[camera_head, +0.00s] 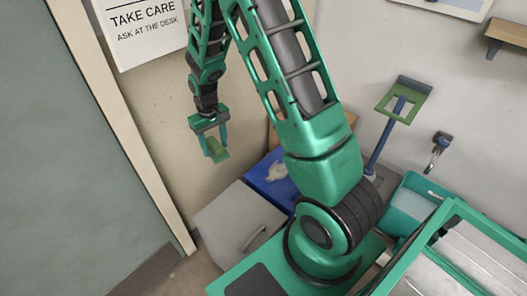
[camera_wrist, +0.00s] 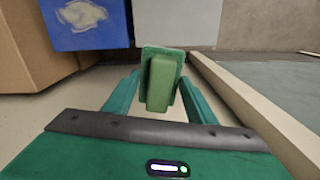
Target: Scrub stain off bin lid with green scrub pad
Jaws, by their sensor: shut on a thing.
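My gripper (camera_head: 211,146) is shut on the green scrub pad (camera_head: 217,152) and holds it in the air, left of and above the blue bin lid (camera_head: 262,188). In the wrist view the pad (camera_wrist: 161,82) sits between the two green fingers. A pale, irregular stain (camera_head: 277,172) lies on the blue lid, and the pad is apart from it. The wrist view shows part of the blue lid (camera_wrist: 115,32) at the top left, with the stain (camera_wrist: 80,14). My arm hides the lid's right part in the head view.
A pale grey unit (camera_head: 226,222) with a handle stands in front of the blue lid. A brown box (camera_wrist: 25,55) is beside the lid. A teal tub (camera_head: 408,208) and a blue-handled tool (camera_head: 389,130) are at the right. A door frame (camera_head: 115,110) edges the left.

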